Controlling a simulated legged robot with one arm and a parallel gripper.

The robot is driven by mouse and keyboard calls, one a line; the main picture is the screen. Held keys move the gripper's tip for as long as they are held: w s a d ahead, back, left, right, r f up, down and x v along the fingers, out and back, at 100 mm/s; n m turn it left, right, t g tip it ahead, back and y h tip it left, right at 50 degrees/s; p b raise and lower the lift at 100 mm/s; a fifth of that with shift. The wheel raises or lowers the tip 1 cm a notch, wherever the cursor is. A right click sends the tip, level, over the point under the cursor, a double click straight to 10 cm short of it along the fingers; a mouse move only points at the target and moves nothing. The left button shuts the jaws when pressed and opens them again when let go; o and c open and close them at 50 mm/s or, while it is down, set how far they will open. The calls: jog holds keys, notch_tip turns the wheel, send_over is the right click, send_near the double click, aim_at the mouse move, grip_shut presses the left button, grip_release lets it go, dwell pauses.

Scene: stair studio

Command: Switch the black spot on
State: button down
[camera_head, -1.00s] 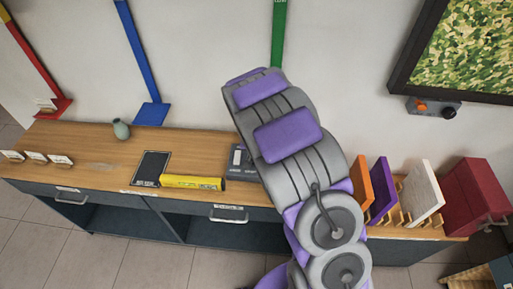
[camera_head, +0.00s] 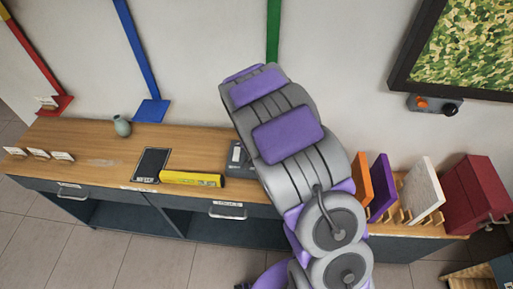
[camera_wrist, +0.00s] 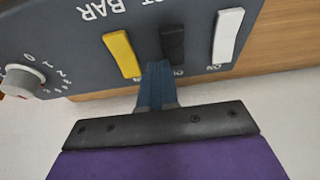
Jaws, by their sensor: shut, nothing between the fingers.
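The wrist view shows a dark grey panel (camera_wrist: 75,35) with upside-down lettering ending in "BAR". It bears a yellow switch (camera_wrist: 122,53), a black switch (camera_wrist: 173,42) and a white switch (camera_wrist: 228,35) side by side, plus a pale knob (camera_wrist: 22,80). My gripper (camera_wrist: 158,72) is shut and empty. Its blue-grey tip is at the lower left end of the black switch, beside an upside-down "ON" label, and hides part of it. I cannot tell whether they touch. In the head view the panel (camera_head: 236,160) stands on the counter, partly behind my arm; my gripper is hidden there.
The wooden counter (camera_head: 75,140) also holds a yellow box (camera_head: 192,179), a black pad (camera_head: 151,165), a green vase (camera_head: 121,126) and small cards. Upright orange, purple (camera_head: 381,187) and white boards stand right of my arm, beside a red box (camera_head: 475,195).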

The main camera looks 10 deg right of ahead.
jog(key=shift+a+r, duration=0.2)
jog(key=shift+r, duration=0.1)
notch_tip(320, 180, up, 13)
jog(key=p, duration=0.4)
jog(key=s+r+n+g, duration=0.1)
jog(key=s+r, duration=0.3)
jog(key=s, duration=0.9)
jog(key=s+r+n+g, duration=0.1)
jog(key=s+r+g, duration=0.2)
jog(key=s, duration=1)
jog(key=s+r+n+g+y, duration=0.1)
jog(key=s+r, duration=0.5)
jog(key=s, duration=0.8)
jog(key=shift+d+n+g, duration=0.3)
jog(key=shift+g, duration=0.1)
